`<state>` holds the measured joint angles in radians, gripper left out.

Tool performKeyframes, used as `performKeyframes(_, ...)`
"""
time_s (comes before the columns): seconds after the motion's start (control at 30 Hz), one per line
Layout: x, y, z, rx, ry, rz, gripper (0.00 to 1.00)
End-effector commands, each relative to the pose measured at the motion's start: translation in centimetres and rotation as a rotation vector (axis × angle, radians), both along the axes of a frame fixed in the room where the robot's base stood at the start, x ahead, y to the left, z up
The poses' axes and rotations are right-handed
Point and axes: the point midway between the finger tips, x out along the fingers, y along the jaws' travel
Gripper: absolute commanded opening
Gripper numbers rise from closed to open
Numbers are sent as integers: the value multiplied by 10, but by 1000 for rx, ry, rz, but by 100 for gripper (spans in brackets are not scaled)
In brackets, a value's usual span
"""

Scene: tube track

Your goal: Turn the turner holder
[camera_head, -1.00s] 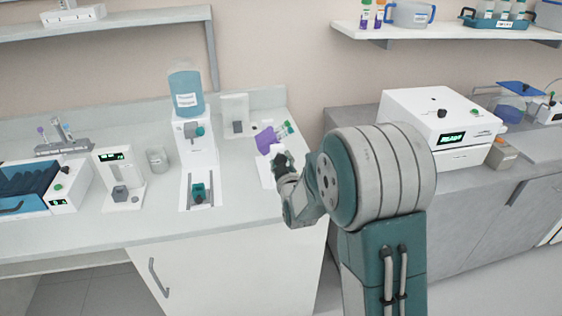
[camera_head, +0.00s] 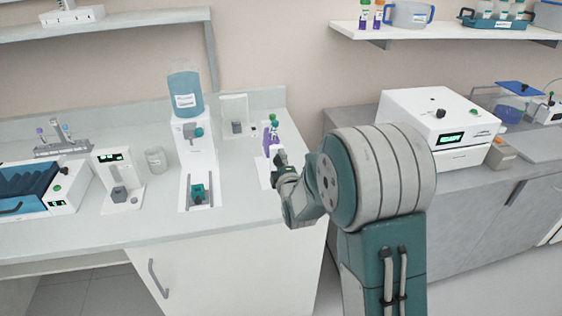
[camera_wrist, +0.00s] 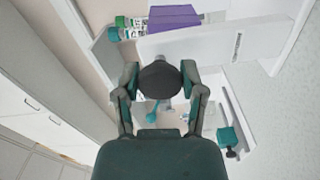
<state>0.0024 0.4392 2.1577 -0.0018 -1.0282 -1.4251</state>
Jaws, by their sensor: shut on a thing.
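The purple turner holder (camera_head: 266,138) stands on its white stand (camera_head: 265,172) near the right end of the left counter. Tubes with green caps (camera_head: 274,120) stick up at its top. In the wrist view the purple holder (camera_wrist: 174,16) lies beyond the white stand panel (camera_wrist: 215,40), with green-capped tubes to its left. My gripper (camera_head: 280,160) is in front of the stand. In the wrist view its fingers are shut on a dark round knob (camera_wrist: 159,83), one finger on each side.
A dispenser with a blue bottle (camera_head: 185,98) stands left of the turner. A small white panel device (camera_head: 237,115) is behind it. A white box machine (camera_head: 440,115) sits on the grey counter at right. The counter front between dispenser and gripper is clear.

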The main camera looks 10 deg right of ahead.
Motion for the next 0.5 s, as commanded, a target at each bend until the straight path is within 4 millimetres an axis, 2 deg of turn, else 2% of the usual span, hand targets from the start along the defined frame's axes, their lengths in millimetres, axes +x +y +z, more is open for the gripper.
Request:
performKeyframes(0.2, 0, 2, -3, -105, 7, 6, 5)
performKeyframes(0.5, 0, 2, -3, -160, 9, 6, 5)
